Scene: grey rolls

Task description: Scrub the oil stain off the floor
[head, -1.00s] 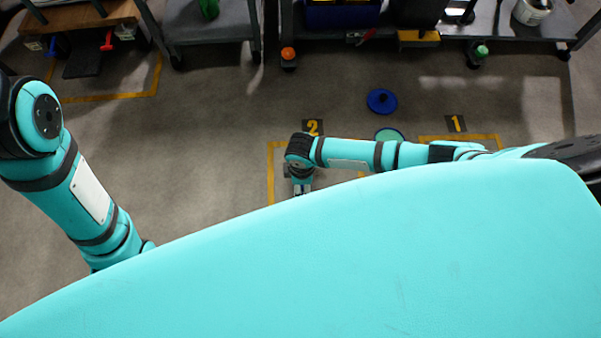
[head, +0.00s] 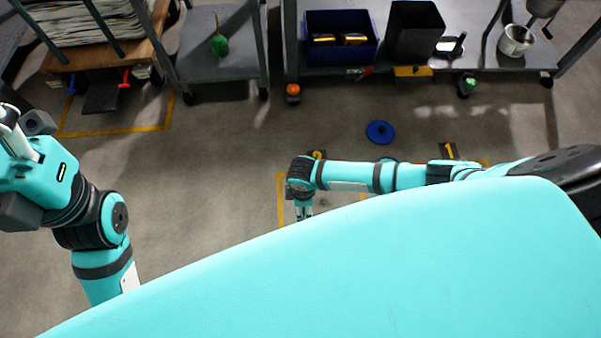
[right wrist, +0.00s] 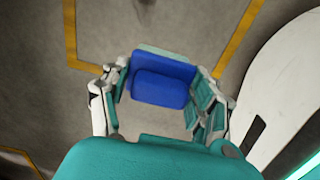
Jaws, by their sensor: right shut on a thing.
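My right gripper (right wrist: 160,95) is shut on a blue block-shaped scrubber (right wrist: 162,85) with a pale green layer at its far edge. The fingers stand on either side of it, above grey floor with yellow tape. In the head view my right gripper (head: 303,212) points down near the taped floor square, partly hidden by my own body. No oil stain can be made out for certain; a small dark mark (right wrist: 147,2) shows at the top edge of the wrist view. My left gripper (head: 12,135) is raised at the left edge, cut off by the frame, its fingers unclear.
A round blue disc (head: 380,132) lies on the floor beyond my right arm. Grey shelves at the back hold a blue bin (head: 341,60), a black bin (head: 414,35) and a white pot (head: 516,42). A wooden cart (head: 100,52) stands back left. Floor at centre left is clear.

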